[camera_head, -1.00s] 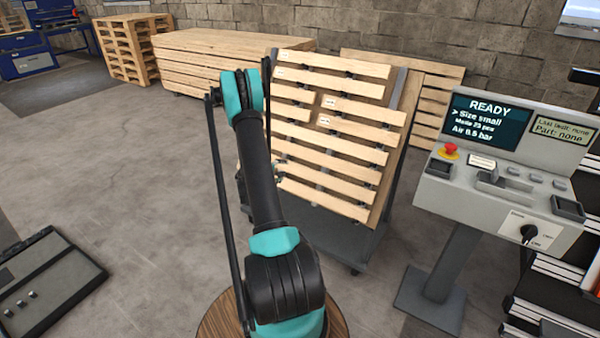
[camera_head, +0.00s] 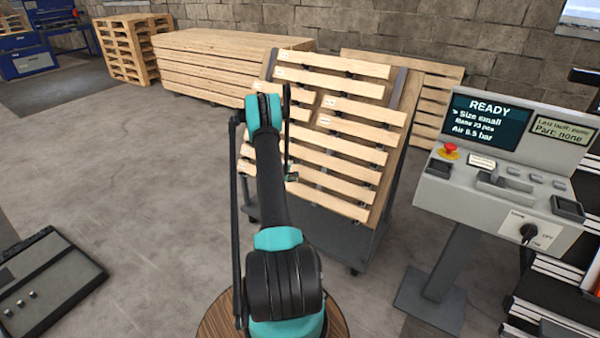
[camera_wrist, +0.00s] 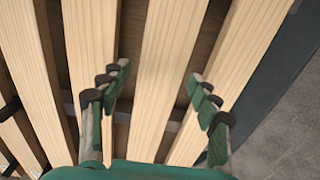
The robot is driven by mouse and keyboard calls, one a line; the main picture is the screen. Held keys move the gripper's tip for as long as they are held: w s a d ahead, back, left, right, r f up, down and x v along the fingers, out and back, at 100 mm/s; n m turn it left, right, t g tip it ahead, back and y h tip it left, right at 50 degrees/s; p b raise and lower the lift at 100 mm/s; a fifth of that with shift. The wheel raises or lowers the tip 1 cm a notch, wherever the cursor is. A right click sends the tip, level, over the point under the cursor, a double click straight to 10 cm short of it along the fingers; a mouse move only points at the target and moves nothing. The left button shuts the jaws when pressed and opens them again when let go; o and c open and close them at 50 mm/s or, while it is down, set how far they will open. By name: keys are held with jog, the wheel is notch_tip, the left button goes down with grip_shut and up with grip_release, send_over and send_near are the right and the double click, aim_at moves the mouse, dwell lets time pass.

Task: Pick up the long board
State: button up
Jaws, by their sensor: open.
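Several pale wooden boards of different lengths lie in rows on a tilted rack (camera_head: 394,95). Full-width long boards run across the top (camera_head: 333,63) and lower rows (camera_head: 335,163); shorter ones lie between. Which one is meant I cannot tell. My gripper (camera_wrist: 158,76) is open and empty in the wrist view, its green, dark-tipped fingers to either side of one board (camera_wrist: 166,75). Whether they touch it I cannot tell. In the head view my arm covers part of the rack's left side, and only a bit of my gripper (camera_head: 291,177) shows.
A control console (camera_head: 490,195) with a READY screen stands to the right of the rack. A stack of long timber (camera_head: 230,65) and pallets (camera_head: 128,50) are behind, near the block wall. A grey panel (camera_head: 45,285) lies front left.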

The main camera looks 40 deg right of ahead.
aim_at(299, 170)
jog(key=x, duration=0.5)
jog(key=shift+a+f, duration=0.1)
jog(key=c, duration=1.4)
